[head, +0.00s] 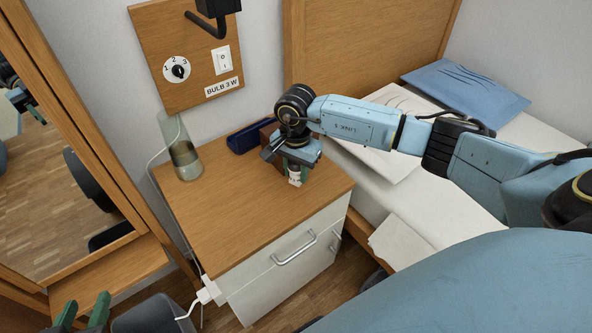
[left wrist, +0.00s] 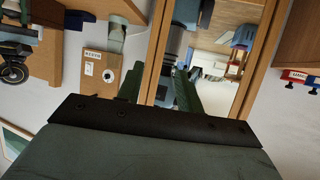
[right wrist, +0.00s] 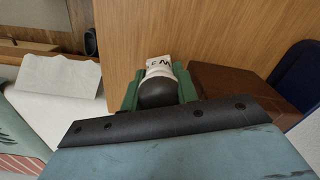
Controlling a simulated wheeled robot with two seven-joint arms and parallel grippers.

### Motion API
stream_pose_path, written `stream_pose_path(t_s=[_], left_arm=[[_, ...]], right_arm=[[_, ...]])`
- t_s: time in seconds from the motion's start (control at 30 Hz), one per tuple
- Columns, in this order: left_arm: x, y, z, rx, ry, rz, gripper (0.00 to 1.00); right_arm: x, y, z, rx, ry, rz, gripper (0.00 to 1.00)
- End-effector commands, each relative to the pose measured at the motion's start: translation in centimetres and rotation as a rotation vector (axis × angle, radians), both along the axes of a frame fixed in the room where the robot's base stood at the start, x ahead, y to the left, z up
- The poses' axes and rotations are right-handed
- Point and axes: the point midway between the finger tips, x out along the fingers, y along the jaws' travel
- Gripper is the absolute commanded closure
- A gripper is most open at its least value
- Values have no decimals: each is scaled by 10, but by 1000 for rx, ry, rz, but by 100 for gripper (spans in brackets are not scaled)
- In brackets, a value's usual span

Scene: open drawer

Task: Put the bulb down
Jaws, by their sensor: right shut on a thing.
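My right gripper (head: 296,168) is over the right part of the wooden cabinet top (head: 235,215), pointing down. It is shut on the bulb (head: 295,177), whose white lower end shows below the fingers. In the right wrist view the bulb (right wrist: 157,92) sits between the green fingers, a dark rounded part nearest me and a white, lettered part beyond. I cannot tell whether the bulb touches the cabinet top. My left gripper (head: 85,308) is at the lower left, its green fingers apart and empty; it also shows in the left wrist view (left wrist: 160,88).
A glass cylinder (head: 185,160) stands at the cabinet's back left. A dark blue case (head: 248,136) and brown box (right wrist: 235,88) are close behind the right gripper. A wall panel (head: 150,40) reads "BULB 3 W". The cabinet top's front and middle are clear. A bed (head: 400,230) is at right.

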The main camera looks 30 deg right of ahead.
Motion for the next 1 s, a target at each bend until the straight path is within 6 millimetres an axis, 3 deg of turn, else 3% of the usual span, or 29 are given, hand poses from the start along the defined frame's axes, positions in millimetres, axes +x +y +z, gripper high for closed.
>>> stream_pose_path(t_s=[1.0], left_arm=[[10, -8, 22, -41, -147, -13, 64]], right_arm=[[0, 0, -8, 0, 0, 0, 100]])
